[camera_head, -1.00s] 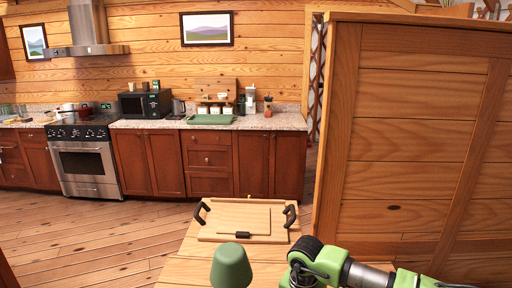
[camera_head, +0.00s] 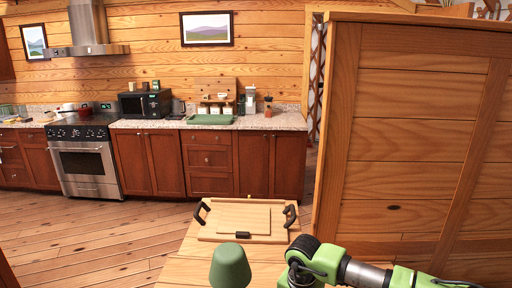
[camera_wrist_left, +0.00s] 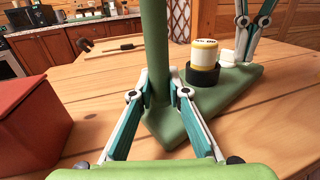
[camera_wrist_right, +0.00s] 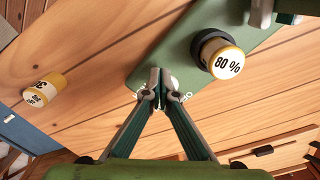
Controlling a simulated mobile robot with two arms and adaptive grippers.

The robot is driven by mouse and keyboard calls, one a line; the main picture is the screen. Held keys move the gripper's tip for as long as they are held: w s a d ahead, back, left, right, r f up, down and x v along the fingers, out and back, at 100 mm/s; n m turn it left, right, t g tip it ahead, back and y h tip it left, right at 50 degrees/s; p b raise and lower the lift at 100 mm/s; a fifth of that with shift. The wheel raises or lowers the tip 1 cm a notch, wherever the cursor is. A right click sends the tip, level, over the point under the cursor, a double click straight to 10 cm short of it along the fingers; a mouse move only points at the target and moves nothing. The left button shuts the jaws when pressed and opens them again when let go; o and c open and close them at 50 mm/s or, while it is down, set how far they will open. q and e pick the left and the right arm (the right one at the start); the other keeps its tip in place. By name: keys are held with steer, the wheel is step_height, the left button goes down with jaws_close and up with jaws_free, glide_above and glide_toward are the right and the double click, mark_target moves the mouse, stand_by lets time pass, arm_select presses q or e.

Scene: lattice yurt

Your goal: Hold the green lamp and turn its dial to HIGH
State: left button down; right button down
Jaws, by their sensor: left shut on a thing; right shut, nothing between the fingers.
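The green lamp stands on the wooden table; its shade (camera_head: 230,268) shows at the bottom of the head view. The left wrist view shows its post (camera_wrist_left: 156,50) and flat green base (camera_wrist_left: 195,118). My left gripper (camera_wrist_left: 160,98) is shut on the post. My right gripper (camera_wrist_right: 156,85) is shut and empty, its tips at the lamp's base (camera_wrist_right: 150,62) beside small white lettering, partly covered. A small pale part shows at the tips; I cannot tell if it is the dial. The dial's setting cannot be read.
A yellow-and-white cylinder marked 80 % (camera_wrist_right: 226,62), with a black lower part, is at the base close to my right gripper. Another yellow cylinder (camera_wrist_right: 45,88) is farther left. A red box (camera_wrist_left: 32,115) is left of the lamp. A wooden tray (camera_head: 215,236) lies behind.

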steer(key=shift+w+a, duration=0.35)
steer(key=shift+a, duration=0.15)
steer(key=shift+s+a, duration=0.1)
steer(key=shift+a, duration=0.05)
steer(key=shift+s+a, duration=0.15)
steer(key=shift+a, duration=0.05)
steer(key=shift+r, duration=3.05)
steer(key=shift+s+d+f, duration=0.1)
steer(key=shift+d+f, duration=0.15)
steer(key=shift+f, duration=0.75)
steer(key=shift+w+d+f, duration=0.1)
steer(key=shift+d+f, duration=0.15)
steer(key=shift+f, duration=0.8)
steer(key=shift+s+d+f, duration=0.1)
steer(key=shift+d+f, duration=0.15)
steer(key=shift+f, duration=0.75)
